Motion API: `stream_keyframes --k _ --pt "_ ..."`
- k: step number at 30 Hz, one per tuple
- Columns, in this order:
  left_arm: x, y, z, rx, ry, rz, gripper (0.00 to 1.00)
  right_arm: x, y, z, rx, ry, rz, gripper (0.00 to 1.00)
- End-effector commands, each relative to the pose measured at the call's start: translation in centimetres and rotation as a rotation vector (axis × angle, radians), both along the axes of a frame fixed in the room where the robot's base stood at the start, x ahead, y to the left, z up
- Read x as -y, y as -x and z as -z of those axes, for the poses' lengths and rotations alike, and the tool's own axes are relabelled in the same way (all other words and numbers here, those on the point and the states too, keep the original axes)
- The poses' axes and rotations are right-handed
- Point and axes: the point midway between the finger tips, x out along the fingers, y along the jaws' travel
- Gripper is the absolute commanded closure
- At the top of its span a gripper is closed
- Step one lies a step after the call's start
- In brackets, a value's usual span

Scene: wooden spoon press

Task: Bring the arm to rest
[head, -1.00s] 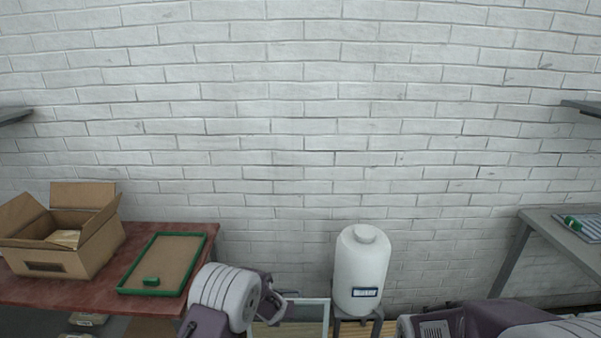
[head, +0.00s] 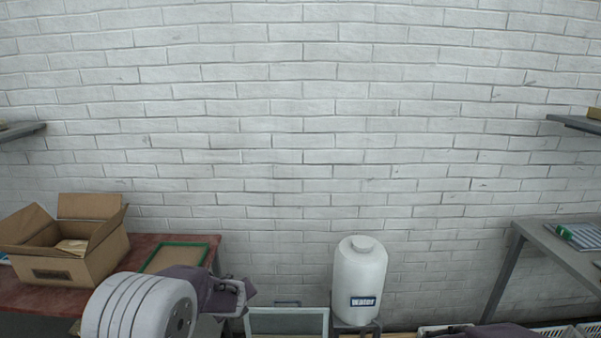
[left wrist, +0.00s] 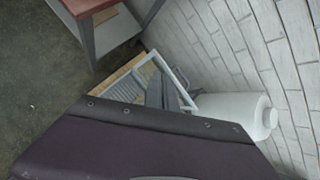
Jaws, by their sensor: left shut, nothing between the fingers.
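My left arm comes in from the lower left in the head view, bent, with its white and purple links in front of the red table. My left gripper (head: 238,292) is at the end of the purple link, shut and empty, clear of the table. It is partly hidden by its own links. In the left wrist view the purple wrist housing fills the lower part, and the grey fingers (left wrist: 155,94) show beyond it, over the white-framed bin. Of my right arm only a purple part shows at the bottom edge of the head view; its gripper is out of view.
A red table (head: 140,241) carries an open cardboard box (head: 70,268) and a green-rimmed tray (head: 205,245). A white water tank (head: 358,285) stands beside a white-framed bin (head: 288,322). A grey table (head: 550,243) is at right, with shelves on both sides.

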Motion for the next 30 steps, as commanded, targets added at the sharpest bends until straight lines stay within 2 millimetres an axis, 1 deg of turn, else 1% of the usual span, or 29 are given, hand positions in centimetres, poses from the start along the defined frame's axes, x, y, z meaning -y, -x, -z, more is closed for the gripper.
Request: stream_keyframes --k 1,2,3,5,6,7,8,9,11,12,14,15,16,17,18,19,20,21,27,30 --pt "-1.3 1.7 -1.1 0.008 0.080 -0.131 1.00 0.0 0.0 0.0 0.000 0.000 0.000 0.65" --pt "-2.1 2.9 -1.5 0.009 0.139 -0.228 1.00 0.0 0.0 0.0 0.000 0.000 0.000 0.65" --pt "-3.1 4.9 -1.9 0.010 0.228 -0.374 1.00 0.0 0.0 0.0 0.000 0.000 0.000 0.65" --pt "-4.3 8.4 -2.1 0.005 0.375 -0.615 1.00 0.0 0.0 0.0 0.000 0.000 0.000 0.65" --pt "-4.8 10.7 -1.9 -0.003 0.472 -0.780 1.00 0.0 0.0 0.0 0.000 0.000 0.000 0.65" --pt "-5.0 12.5 -1.6 -0.010 0.541 -0.903 1.00 0.0 0.0 0.0 0.000 0.000 0.000 0.65" --pt "-4.9 14.2 -1.3 -0.018 0.605 -1.019 1.00 0.0 0.0 0.0 0.000 0.000 0.000 0.65" --pt "-4.8 16.3 -0.7 -0.032 0.681 -1.168 1.00 0.0 0.0 0.0 0.000 0.000 0.000 0.65" --pt "-4.3 19.3 0.1 -0.056 0.780 -1.378 1.00 0.0 0.0 0.0 0.000 0.000 0.000 0.65" --pt "-3.8 21.0 0.8 -0.074 0.835 -1.511 1.00 0.0 0.0 0.0 0.000 0.000 0.000 0.65" --pt "-2.8 23.5 1.7 -0.102 0.900 -1.704 1.00 0.0 0.0 0.0 0.000 0.000 0.000 0.65" --pt "-2.1 25.1 2.4 -0.123 0.931 -1.835 1.00 0.0 0.0 0.0 0.000 0.000 0.000 0.65" --pt "-1.6 26.2 3.0 -0.138 0.950 -1.936 1.00 0.0 0.0 0.0 0.000 0.000 0.000 0.65" --pt "-1.0 27.2 3.3 -0.147 0.972 -2.039 1.00 0.0 0.0 0.0 0.000 0.000 0.000 0.65" --pt "-0.3 27.9 3.5 -0.146 1.010 -2.183 1.00 0.0 0.0 0.0 0.000 0.000 0.000 0.65" --pt "-0.1 28.0 3.4 -0.128 1.027 -2.259 1.00 0.0 0.0 0.0 0.000 0.000 0.000 0.65" --pt "-0.2 27.9 1.2 -0.122 1.031 -2.259 1.00 0.0 0.0 -2.1 -0.001 0.000 0.000 0.65" --pt "-0.2 27.9 -0.5 -0.123 1.029 -2.251 1.00 0.0 0.0 -3.9 -0.001 0.000 0.000 0.65" --pt "-0.2 27.8 -6.6 -0.123 1.028 -2.246 1.00 0.0 0.0 -10.1 0.001 0.000 0.000 0.65" --pt "-0.2 27.8 -9.0 -0.124 1.028 -2.245 1.00 0.0 0.0 -12.4 0.001 0.000 0.000 0.65"
